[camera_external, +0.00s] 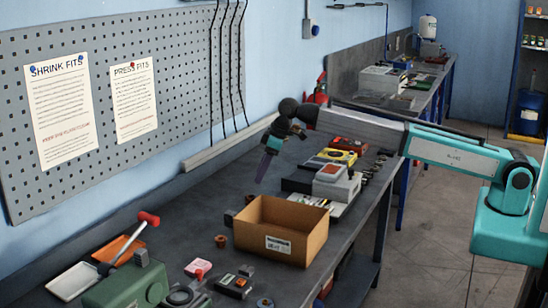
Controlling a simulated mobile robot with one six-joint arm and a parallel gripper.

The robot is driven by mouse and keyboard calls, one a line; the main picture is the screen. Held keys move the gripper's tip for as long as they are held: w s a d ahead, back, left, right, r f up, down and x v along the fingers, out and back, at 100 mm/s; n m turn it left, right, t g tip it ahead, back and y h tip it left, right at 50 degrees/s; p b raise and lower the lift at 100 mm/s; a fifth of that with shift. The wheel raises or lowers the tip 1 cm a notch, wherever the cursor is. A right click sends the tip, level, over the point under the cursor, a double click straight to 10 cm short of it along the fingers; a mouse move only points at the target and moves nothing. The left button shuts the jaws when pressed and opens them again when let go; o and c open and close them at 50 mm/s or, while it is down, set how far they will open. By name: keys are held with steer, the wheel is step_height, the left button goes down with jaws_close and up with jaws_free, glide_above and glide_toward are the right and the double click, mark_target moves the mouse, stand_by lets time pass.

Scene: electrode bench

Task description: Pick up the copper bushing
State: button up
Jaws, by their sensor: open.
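A small copper-brown ring-shaped piece, which looks like the copper bushing (221,241), stands on the dark bench just left of the open cardboard box. My gripper (262,178) hangs above the bench, behind the box and up and to the right of the bushing, clearly apart from it. It points down with a slight tilt, and its jaws are open. The fingers overlap in this view, and I see nothing held between them.
The cardboard box (282,228) stands right beside the bushing. A green machine (128,288), a white tray (72,281), an orange tray (118,248) and a red-ended hammer (148,219) lie at front left. Instruments (335,184) crowd the bench behind the box. A pegboard (190,80) lines the wall.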

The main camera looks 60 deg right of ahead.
glide_above(250, 197)
steer(key=s+d, duration=0.2)
steer(key=shift+a+f+p, duration=0.15)
steer(key=shift+f+p, duration=0.1)
steer(key=shift+f, duration=0.8)
steer(key=shift+a+f+p, duration=0.1)
steer(key=shift+f+p, duration=0.1)
steer(key=shift+f, duration=0.85)
steer(key=shift+s+p+x, duration=0.1)
steer(key=shift+p+x, duration=0.55)
steer(key=shift+x, duration=0.65)
steer(key=shift+s+p+x, duration=0.15)
steer(key=shift+p+x, duration=0.5)
steer(key=shift+x, duration=0.65)
steer(key=shift+a, duration=0.15)
steer(key=c, duration=1.2)
steer(key=shift+c, duration=0.4)
steer(key=shift+r, duration=0.15)
step_height(250, 197, up, 10)
steer(key=b, duration=0.3)
